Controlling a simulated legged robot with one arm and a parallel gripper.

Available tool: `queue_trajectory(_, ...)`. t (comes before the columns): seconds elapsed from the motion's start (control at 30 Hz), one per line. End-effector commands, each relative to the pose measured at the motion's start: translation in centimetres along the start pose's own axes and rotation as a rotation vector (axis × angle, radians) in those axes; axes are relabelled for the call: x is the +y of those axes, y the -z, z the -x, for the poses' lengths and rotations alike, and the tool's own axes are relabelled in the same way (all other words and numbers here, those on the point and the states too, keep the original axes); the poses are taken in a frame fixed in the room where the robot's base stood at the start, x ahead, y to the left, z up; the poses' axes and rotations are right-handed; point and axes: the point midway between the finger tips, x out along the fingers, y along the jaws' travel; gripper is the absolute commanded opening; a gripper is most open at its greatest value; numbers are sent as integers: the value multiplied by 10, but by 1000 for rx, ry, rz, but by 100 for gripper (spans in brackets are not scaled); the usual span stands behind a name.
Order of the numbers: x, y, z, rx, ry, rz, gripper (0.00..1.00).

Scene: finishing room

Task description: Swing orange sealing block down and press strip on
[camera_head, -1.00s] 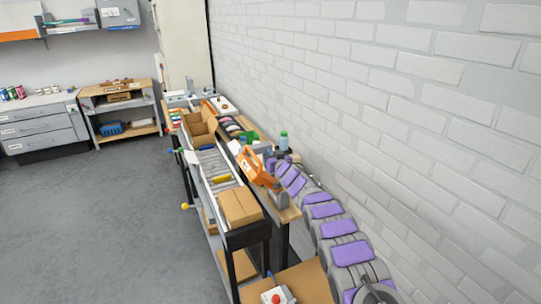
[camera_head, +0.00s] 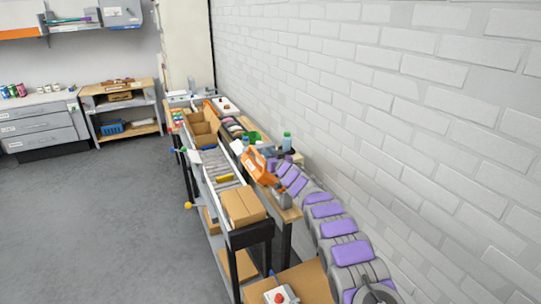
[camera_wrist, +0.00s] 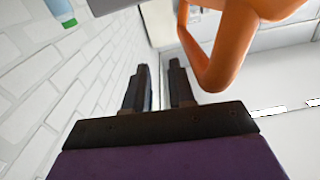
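The orange sealing block (camera_head: 257,164) stands tilted up on the right side of the roller conveyor in the head view. A grey part (camera_head: 283,199) sits at its lower end. A curved orange piece (camera_wrist: 215,65) of it fills the upper right of the wrist view. My gripper (camera_wrist: 160,72) has its two dark fingers apart, with nothing visible between them. The orange piece passes to the right of the fingers; I cannot tell whether they touch it. My purple and grey arm hides part of the block's right side in the head view. I cannot make out the strip.
A closed cardboard box (camera_head: 240,206) lies on the near end of the conveyor (camera_head: 216,165). An open carton (camera_head: 203,128) stands farther along. A bottle with a green cap (camera_head: 287,142) stands near the brick wall (camera_head: 400,100). The floor (camera_head: 90,220) at left is clear.

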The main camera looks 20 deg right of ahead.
Motion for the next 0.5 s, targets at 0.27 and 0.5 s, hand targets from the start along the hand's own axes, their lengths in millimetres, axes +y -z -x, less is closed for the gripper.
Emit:
queue_trajectory(0.27,4,-2,0,-1,0,-4,42)
queue_trajectory(0.5,4,0,3,0,-1,-3,42)
